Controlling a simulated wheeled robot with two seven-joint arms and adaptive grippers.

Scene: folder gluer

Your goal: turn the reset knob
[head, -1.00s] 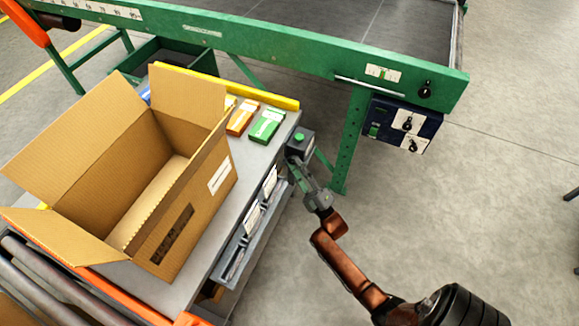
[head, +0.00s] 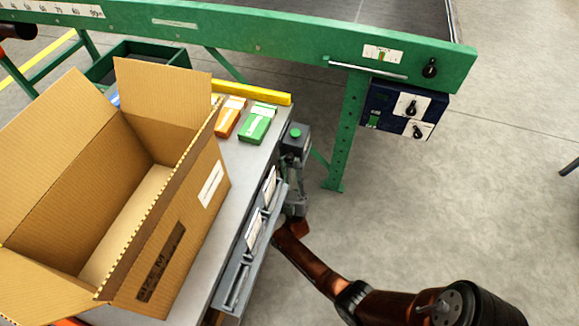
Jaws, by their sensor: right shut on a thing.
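A small dark grey control box (head: 300,143) with a green button (head: 295,132) on top sits at the right edge of the grey table. My right gripper (head: 291,156) is at the near face of this box, its fingers shut. A knob there is hidden by the fingers, so its turn angle cannot be seen. Black knobs also show on the blue panel (head: 382,113) under the green machine frame and on the frame's end (head: 430,68), apart from the gripper.
An open cardboard box (head: 200,215) fills much of the grey table (head: 245,165). An orange carton (head: 229,117) and a green carton (head: 258,122) lie behind it. A grey holder with cards (head: 250,255) hangs along the table's right side, close to my right arm.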

